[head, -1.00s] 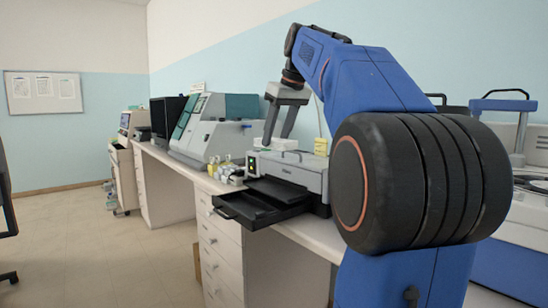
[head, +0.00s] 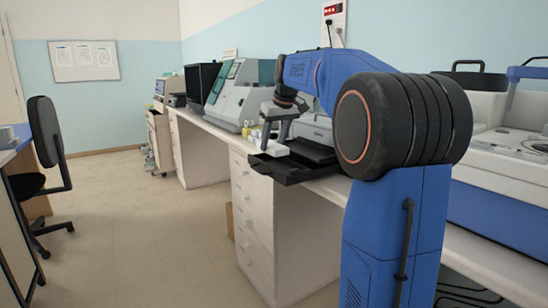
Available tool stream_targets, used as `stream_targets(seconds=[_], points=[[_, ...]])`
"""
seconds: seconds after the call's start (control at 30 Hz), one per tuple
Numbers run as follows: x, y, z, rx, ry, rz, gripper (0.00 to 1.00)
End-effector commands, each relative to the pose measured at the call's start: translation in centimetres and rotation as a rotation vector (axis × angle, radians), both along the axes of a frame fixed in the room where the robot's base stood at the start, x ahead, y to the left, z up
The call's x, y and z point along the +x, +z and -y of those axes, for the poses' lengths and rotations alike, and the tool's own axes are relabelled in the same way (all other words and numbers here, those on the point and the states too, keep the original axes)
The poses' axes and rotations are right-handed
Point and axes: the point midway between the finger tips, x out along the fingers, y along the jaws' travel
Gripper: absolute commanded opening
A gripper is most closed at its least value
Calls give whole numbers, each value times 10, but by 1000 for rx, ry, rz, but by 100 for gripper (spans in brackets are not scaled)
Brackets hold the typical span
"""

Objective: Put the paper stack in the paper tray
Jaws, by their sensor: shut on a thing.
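The paper stack (head: 269,147) is a small white block in the head view. My gripper (head: 274,132) is shut on it and holds it over the front left part of the paper tray. The paper tray (head: 285,174) is black and pulled out from the grey printer (head: 316,128) on the bench. I cannot tell whether the stack touches the tray. My blue arm hides much of the printer.
The white bench (head: 206,126) runs along the wall, with bottles (head: 249,128) and a grey-green analyser (head: 236,92) behind the tray. A white machine (head: 505,130) stands at right. A dark chair (head: 46,135) is at left. The floor between is clear.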

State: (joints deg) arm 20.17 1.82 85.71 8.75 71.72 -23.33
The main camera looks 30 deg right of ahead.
Motion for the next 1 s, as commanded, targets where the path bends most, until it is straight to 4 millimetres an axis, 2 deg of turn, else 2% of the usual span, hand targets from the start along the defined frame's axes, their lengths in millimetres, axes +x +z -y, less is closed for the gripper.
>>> stream_targets(seconds=[0.17, 0.47, 0.87, 0.9, 0.93, 1.0], points=[[0, -10, 0, 0, 0, 0, 21], [-1, -45, 0, 0, 0, 0, 21], [0, -49, 0, 0, 0, 1, 21], [0, -50, 0, 0, 0, 0, 49], [0, -50, 0, 0, 1, 1, 54], [0, -50, 0, 0, 0, 1, 54]])
